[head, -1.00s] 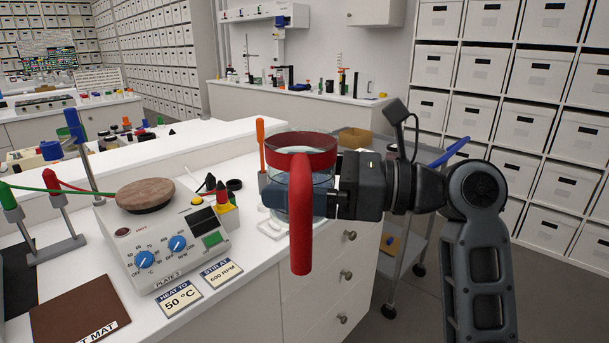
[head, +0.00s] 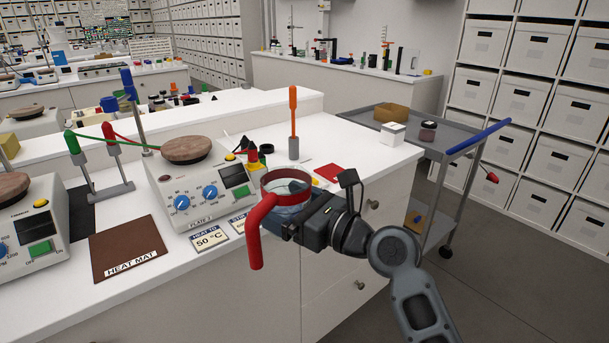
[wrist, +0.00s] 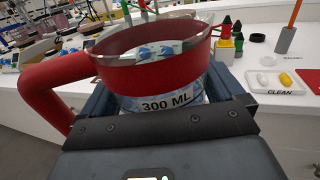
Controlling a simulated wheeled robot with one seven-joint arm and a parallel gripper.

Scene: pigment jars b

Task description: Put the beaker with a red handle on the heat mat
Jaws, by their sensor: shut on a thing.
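The beaker (head: 286,186) is clear glass with a red band and a large red handle (head: 259,229). It also shows close up in the wrist view (wrist: 155,60), upright, with a "300 ML" label. My gripper (head: 287,222) is shut around the beaker's body below the red band and holds it in the air in front of the bench edge. The handle points to the left. The heat mat (head: 127,244) is a flat brown square, labelled "HEAT MAT", lying bare on the bench at the left of the beaker in the head view.
A hot plate (head: 205,190) with blue knobs stands behind and right of the mat. Another plate unit (head: 35,235) stands left of it. Clamp stands (head: 100,190) rise behind the mat. Cards (head: 209,239) lie at the bench's front edge. A grey cart (head: 450,140) stands at the right.

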